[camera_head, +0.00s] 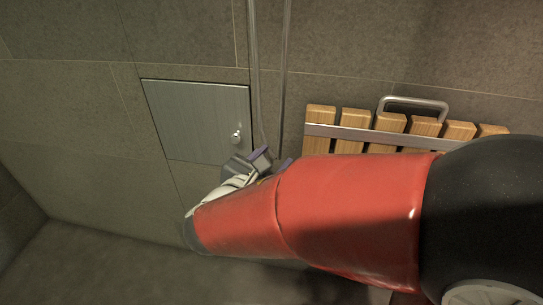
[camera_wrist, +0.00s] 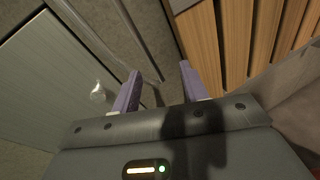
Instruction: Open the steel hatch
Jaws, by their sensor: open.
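The steel hatch (camera_head: 195,112) is a grey square panel set in the tiled wall at the left, and it looks closed. A small round knob (camera_head: 236,137) sits near its lower right corner. In the wrist view the hatch (camera_wrist: 45,75) fills the left side, with the knob (camera_wrist: 97,93) left of the fingers. My gripper (camera_head: 275,159) is just right of and a little below the knob, apart from it. In the wrist view my gripper (camera_wrist: 158,82) shows two purple fingers, spread apart with nothing between them.
Thin metal pipes (camera_head: 254,60) run up the wall right of the hatch, close to my fingers. A slatted wooden seat (camera_head: 350,117) with a metal handle (camera_head: 415,101) is on the wall at the right. The wall left of the hatch is clear.

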